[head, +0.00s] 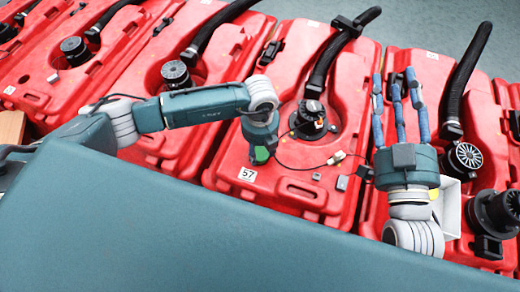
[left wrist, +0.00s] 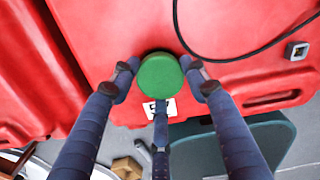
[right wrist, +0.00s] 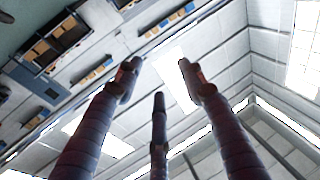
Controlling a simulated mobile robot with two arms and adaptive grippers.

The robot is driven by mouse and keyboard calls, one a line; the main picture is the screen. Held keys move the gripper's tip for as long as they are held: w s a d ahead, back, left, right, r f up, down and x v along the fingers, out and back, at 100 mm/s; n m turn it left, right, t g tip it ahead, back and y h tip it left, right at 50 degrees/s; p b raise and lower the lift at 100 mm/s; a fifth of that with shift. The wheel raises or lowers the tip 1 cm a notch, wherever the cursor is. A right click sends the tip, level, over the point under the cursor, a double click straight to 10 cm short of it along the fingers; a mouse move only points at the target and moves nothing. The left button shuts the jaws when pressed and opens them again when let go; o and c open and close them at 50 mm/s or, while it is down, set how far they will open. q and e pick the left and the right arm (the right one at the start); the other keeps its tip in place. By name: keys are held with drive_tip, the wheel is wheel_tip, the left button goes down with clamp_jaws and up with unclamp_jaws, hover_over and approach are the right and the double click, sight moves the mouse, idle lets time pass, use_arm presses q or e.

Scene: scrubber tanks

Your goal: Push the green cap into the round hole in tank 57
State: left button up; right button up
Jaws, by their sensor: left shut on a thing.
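The green cap (left wrist: 160,78) is round, and my left gripper (left wrist: 162,88) is shut on it, its fingers around the cap's edge. In the head view the left gripper (head: 261,147) points down over the front left of red tank 57 (head: 300,190), with a sliver of the green cap (head: 261,155) showing below it. The white "57" label (head: 247,174) is just in front of the cap. The round hole is not visible; I cannot tell whether the cap touches the tank. My right gripper (head: 394,82) is open and empty, fingers pointing up.
More red tanks (head: 150,100) stand in a row on both sides. Black hoses (head: 335,55) and round black motors (head: 308,115) rise from them. A thin black cable (head: 300,168) runs across tank 57 beside the left gripper. A white container (head: 449,212) is behind my right wrist.

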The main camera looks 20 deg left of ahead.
use_arm(q)
drive_tip(key=shift+f+b, duration=0.3)
drive_tip(key=shift+f, duration=0.2)
drive_tip(key=shift+c, duration=0.4)
use_arm(e)
drive_tip(key=shift+s+a+r+t, duration=0.1)
drive_tip(key=shift+s+r+t, duration=0.1)
drive_tip(key=shift+r+t, duration=0.55)
drive_tip(key=shift+s+a+r+t, duration=0.1)
drive_tip(key=shift+s+r+t, duration=0.15)
drive_tip(key=shift+r, duration=0.85)
drive_tip(key=shift+w, duration=0.1)
use_arm(q)
drive_tip(key=o, duration=1.9)
drive_tip(key=shift+o, duration=0.2)
use_arm(e)
drive_tip(key=shift+f, duration=0.1)
drive_tip(key=shift+d+f, duration=0.1)
